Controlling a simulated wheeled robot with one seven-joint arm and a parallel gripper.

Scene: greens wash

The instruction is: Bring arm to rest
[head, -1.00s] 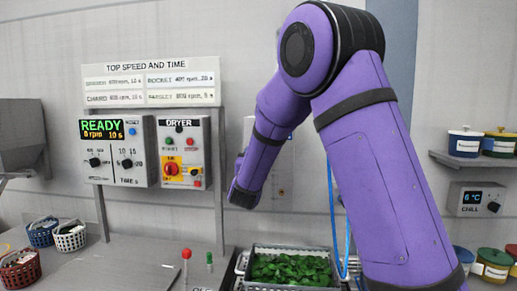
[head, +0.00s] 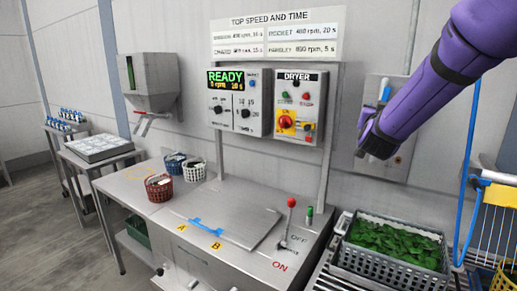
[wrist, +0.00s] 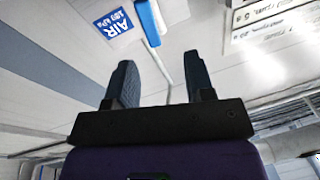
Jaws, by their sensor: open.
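My gripper (wrist: 160,82) shows in the wrist view with its two dark fingers spread apart and nothing between them. In the head view my purple arm comes in from the upper right, and my gripper (head: 366,150) is at its lower left end, in front of the wall panel right of the dryer box. The gripper is raised well above the worktop and appears to touch nothing. The fingertips are small and dark in the head view.
A crate of green leaves (head: 340,255) stands below my arm. The steel worktop (head: 150,215) holds small baskets (head: 159,188) and a red-knobbed lever (head: 290,215). The READY control box (head: 240,100) and dryer box (head: 298,105) are left of my gripper. A blue hose (head: 470,150) hangs at right.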

